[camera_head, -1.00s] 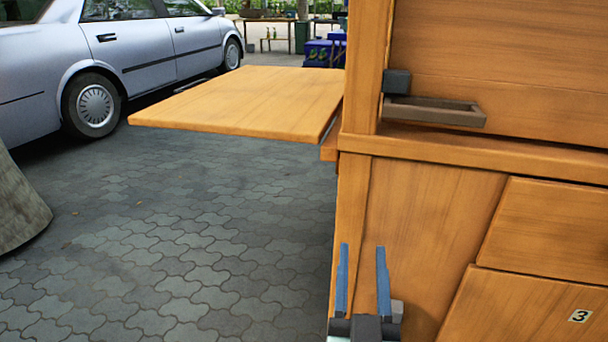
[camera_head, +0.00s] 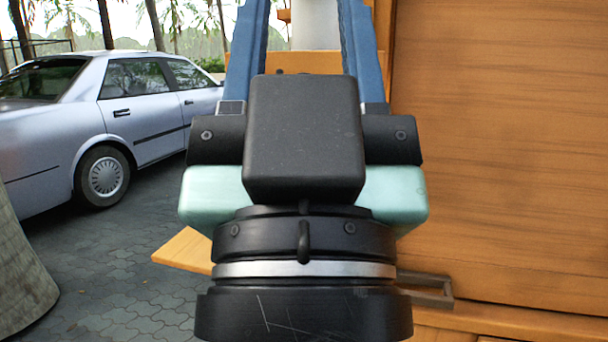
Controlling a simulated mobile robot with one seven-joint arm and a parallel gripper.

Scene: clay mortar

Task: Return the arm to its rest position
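My gripper (camera_head: 303,25) fills the middle of the head view, close to the camera and pointing up the picture. Its two blue fingers stand wide apart, and their tips run to or past the top edge. Its black and pale green body hides much of the scene behind. A white thing (camera_head: 315,28) shows between the fingers; it looks to be behind them, and I see no grip on it.
A wooden cabinet (camera_head: 500,140) stands close on the right, with a small tray-like ledge (camera_head: 437,290) low on its front. A wooden side shelf (camera_head: 180,250) is mostly hidden behind my gripper. A silver car (camera_head: 150,110) stands on paving at left.

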